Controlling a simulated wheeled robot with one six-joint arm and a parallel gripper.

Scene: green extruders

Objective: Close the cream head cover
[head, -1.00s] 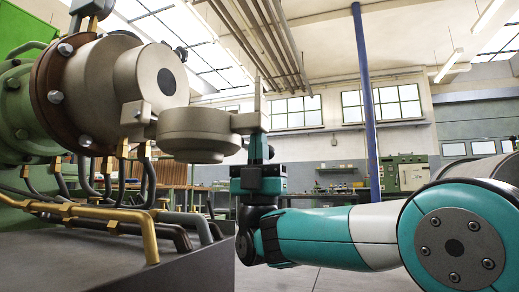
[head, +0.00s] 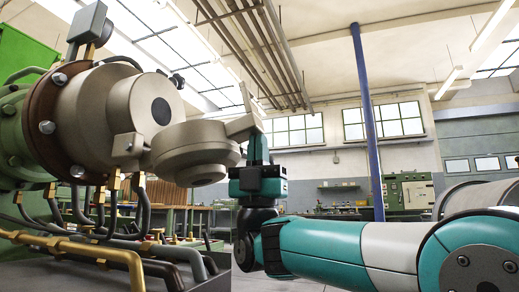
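The cream head cover (head: 194,150) is a thick round disc hinged beside the cream extruder head (head: 103,118). It stands swung out from the head's round front face (head: 160,108), tilted, its right side higher. A lug with an upright plate (head: 246,98) sticks out at its right. My gripper (head: 258,146) points up from below, its tip at this lug, seeming to touch it. The lug hides the fingertips, so I cannot tell whether they are shut on it.
Brass and dark pipes (head: 100,252) run below the head, above a grey base. A blue post (head: 368,110) and a green machine (head: 408,192) stand farther back. The space right of the cover holds my arm.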

